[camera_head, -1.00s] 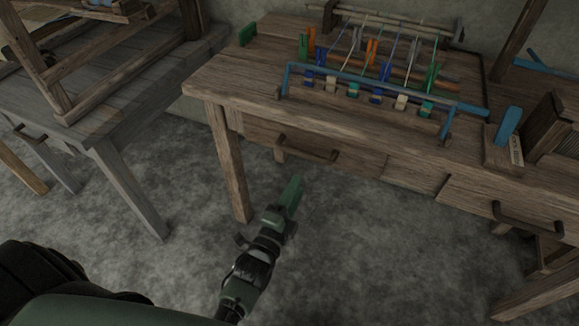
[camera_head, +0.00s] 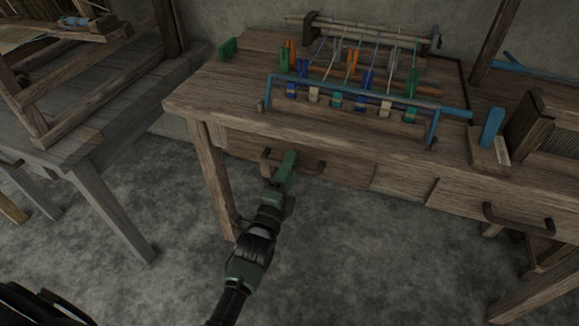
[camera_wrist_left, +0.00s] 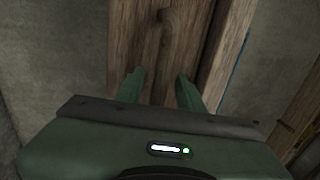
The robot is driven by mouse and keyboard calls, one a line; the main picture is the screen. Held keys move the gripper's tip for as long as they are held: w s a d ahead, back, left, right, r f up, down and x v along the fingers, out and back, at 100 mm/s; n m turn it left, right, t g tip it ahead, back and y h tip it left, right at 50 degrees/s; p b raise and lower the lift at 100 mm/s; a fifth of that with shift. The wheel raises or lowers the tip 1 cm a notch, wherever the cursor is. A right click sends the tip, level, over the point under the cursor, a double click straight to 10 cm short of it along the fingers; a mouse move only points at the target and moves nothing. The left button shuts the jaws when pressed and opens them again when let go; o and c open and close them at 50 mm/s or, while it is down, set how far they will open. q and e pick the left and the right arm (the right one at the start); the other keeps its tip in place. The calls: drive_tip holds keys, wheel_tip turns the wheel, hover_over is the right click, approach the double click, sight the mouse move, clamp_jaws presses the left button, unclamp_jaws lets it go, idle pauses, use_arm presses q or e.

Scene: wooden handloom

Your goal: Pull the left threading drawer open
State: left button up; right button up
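The left threading drawer (camera_head: 345,174) is a wooden front under the left part of the loom table, and it looks closed. Its dark bar handle (camera_head: 313,169) is partly covered by my left gripper (camera_head: 288,156). The gripper is at the handle, overlapping its middle in the head view; I cannot tell whether they touch. In the left wrist view, my left gripper's two green fingers (camera_wrist_left: 160,82) are apart, facing the wood. One end of the handle (camera_wrist_left: 165,15) shows beyond them; the rest is hard to make out. My right gripper is not in view.
A second drawer with a handle (camera_head: 518,222) is at the right. The table's left leg (camera_head: 214,185) stands just left of my left arm. Loom parts with a blue bar frame (camera_head: 365,87) sit on the tabletop. A grey bench (camera_head: 80,150) stands at the left.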

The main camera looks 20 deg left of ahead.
use_arm(q)
clamp_jaws()
idle(1.3)
